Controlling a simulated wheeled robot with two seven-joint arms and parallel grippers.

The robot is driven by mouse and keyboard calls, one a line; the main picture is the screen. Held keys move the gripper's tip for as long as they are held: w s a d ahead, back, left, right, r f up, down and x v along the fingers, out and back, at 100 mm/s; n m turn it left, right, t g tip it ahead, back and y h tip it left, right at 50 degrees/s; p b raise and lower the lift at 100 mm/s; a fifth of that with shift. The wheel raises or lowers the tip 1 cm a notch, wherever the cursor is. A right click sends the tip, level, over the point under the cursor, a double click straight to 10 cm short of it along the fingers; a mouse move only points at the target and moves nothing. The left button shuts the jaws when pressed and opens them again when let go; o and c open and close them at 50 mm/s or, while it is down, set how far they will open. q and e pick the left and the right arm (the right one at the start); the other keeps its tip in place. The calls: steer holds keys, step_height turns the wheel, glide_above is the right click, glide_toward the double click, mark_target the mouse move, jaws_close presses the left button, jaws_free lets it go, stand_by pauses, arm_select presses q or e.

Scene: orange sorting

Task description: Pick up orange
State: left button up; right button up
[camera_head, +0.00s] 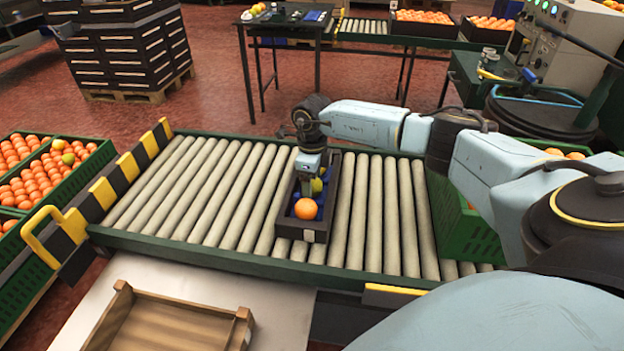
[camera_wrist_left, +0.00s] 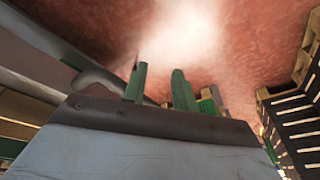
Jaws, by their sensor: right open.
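An orange (camera_head: 306,209) lies in the near part of a dark narrow box (camera_head: 286,221) with blue lining, on the roller conveyor. A yellow-green fruit (camera_head: 317,186) sits just behind it in the same box, partly hidden by my right gripper. My right gripper (camera_head: 307,191) points down into the box, just behind the orange; its fingers are open, and I cannot tell whether they touch a fruit. In the left wrist view my left gripper (camera_wrist_left: 160,85) shows two green fingers standing apart with nothing between them. The left gripper is outside the head view.
The roller conveyor (camera_head: 205,190) is clear left of the box. A striped yellow-black barrier (camera_head: 105,192) edges its left end. Green crates of oranges (camera_head: 68,180) stand at the left. A wooden tray (camera_head: 170,322) lies in front. A green crate (camera_head: 465,225) stands at the right.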

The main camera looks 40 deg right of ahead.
steer(key=c, duration=1.1)
steer(key=shift+o, duration=0.2)
steer(key=shift+r, duration=0.1)
